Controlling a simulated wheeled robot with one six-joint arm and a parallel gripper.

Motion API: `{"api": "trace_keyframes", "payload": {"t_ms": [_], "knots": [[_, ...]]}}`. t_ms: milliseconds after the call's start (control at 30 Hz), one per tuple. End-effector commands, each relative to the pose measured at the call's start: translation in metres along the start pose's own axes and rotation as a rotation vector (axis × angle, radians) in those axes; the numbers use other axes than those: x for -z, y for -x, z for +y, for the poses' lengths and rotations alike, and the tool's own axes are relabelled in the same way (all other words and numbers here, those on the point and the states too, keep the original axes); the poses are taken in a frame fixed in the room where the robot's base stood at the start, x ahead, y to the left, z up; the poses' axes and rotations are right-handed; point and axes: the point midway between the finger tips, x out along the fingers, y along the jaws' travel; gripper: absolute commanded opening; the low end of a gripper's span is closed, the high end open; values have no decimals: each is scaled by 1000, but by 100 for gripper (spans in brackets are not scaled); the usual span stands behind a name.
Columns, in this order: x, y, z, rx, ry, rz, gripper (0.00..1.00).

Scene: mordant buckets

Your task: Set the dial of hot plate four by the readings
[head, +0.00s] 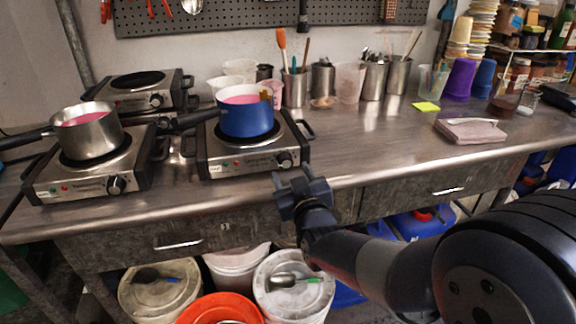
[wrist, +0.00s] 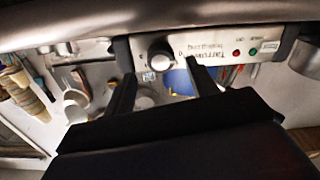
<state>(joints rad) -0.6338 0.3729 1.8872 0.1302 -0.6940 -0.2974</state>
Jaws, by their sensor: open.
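A hot plate (head: 254,160) with a blue pot (head: 246,119) of pink liquid stands at the front middle of the bench. Its dial (head: 284,159) is at the right end of its front panel. In the wrist view, which is upside down, a black-edged dial (wrist: 160,53) shows on a panel with a red and a green light; its setting is not readable. My gripper (head: 294,178) is open and empty, just in front of this dial and apart from it. In the wrist view the fingers (wrist: 160,68) lie either side of the dial. Which plate is number four cannot be read.
A left hot plate (head: 90,172) carries a steel saucepan (head: 92,137) of pink liquid; another hot plate (head: 145,91) stands empty behind. Cups and steel tool holders (head: 295,89) line the back. A folded cloth (head: 470,131) lies right. Buckets (head: 160,295) stand under the bench.

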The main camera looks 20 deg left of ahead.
Motion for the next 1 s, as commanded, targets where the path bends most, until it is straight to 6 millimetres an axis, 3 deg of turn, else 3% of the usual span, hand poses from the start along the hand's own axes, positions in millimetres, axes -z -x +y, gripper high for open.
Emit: {"api": "trace_keyframes", "payload": {"t_ms": [100, 300, 667, 1000], "knots": [[-1, -20, 0, 0, 0, -2, 55], [0, -38, 0, 0, 0, 0, 55], [0, -42, 0, 0, -1, -1, 55], [0, -41, 0, 0, -1, -1, 27]]}}
